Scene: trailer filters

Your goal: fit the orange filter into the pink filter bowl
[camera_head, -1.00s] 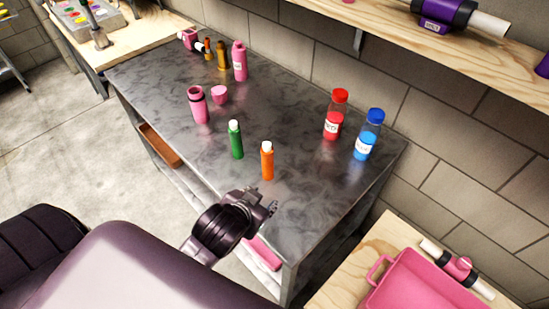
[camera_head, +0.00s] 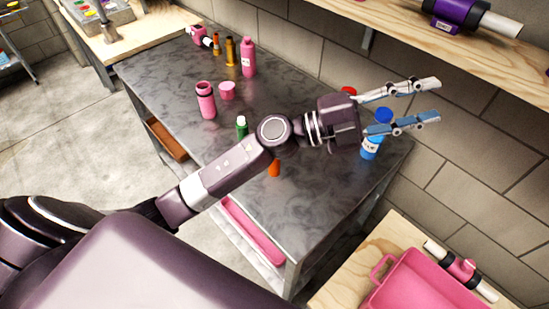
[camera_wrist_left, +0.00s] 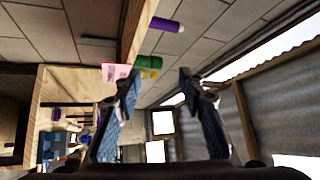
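The orange filter (camera_head: 274,169) stands on the grey metal table, mostly hidden behind my left forearm; only a lower part shows. The pink filter bowl (camera_head: 205,101) stands upright with an open dark top at the table's left side. A small pink cap-like piece (camera_head: 227,90) sits beside it. My left gripper (camera_head: 432,100) is open and empty, raised above the table's right end and pointing right toward the wall. Its two spread fingers also show in the left wrist view (camera_wrist_left: 158,90), with nothing between them. My right gripper is not in view.
A green filter (camera_head: 241,127) is partly behind my left arm. A blue-capped bottle (camera_head: 370,149) and a mostly hidden red-capped bottle (camera_head: 349,91) stand at the table's right. A pink bottle (camera_head: 248,58) stands at the back. A pink tray (camera_head: 425,285) lies lower right.

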